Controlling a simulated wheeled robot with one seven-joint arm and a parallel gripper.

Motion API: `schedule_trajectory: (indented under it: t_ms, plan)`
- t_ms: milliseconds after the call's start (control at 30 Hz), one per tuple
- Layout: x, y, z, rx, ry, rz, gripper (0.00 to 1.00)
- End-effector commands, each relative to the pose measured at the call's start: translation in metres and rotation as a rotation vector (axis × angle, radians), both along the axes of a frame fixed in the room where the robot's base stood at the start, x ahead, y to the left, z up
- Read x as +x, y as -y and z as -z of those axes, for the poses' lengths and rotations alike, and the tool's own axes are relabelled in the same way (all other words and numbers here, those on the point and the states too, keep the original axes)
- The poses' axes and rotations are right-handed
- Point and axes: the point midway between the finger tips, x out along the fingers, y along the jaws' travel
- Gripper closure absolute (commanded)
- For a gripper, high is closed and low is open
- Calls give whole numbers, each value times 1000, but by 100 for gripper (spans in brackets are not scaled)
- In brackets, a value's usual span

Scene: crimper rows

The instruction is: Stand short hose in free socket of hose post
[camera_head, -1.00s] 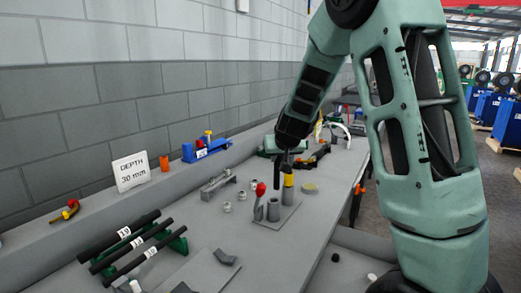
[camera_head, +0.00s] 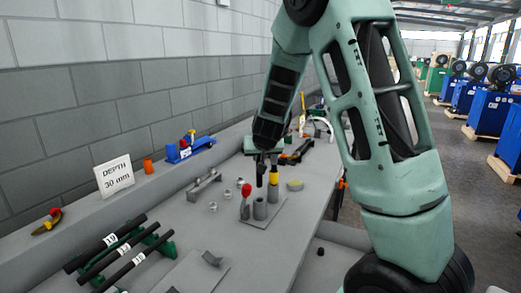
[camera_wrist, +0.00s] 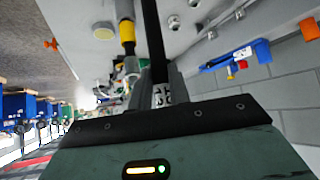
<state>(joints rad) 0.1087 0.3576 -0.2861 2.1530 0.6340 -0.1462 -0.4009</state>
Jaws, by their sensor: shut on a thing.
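My gripper (camera_head: 266,160) is shut on a short black hose (camera_head: 260,178), which hangs upright above the bench. In the wrist view the hose (camera_wrist: 153,40) runs up from between my fingers (camera_wrist: 161,92). The hose post is a grey plate with grey upright sockets. The front socket (camera_head: 259,209) looks empty, and the held hose is just above it, apparently apart from it. The socket behind it on the right holds a yellow-banded piece (camera_head: 274,193), also close beside the held hose in the wrist view (camera_wrist: 127,32). The hose's exact alignment over the socket cannot be told.
A red-topped grey part (camera_head: 245,200) stands just left of the sockets. Several small metal fittings (camera_head: 213,207) and a grey bracket (camera_head: 203,186) lie farther left. Black hoses lie on a green rack (camera_head: 118,250). A sign (camera_head: 114,176) reads DEPTH 30 mm.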

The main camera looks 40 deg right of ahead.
Motion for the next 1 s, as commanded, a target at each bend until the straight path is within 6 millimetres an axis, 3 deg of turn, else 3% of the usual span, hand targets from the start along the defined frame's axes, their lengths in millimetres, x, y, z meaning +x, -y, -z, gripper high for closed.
schedule_trajectory:
  t_ms: [667,1000]
  plan:
    - [1,-3,-11,-2,0,157,100]
    - [1,-3,30,-1,3,163,100]
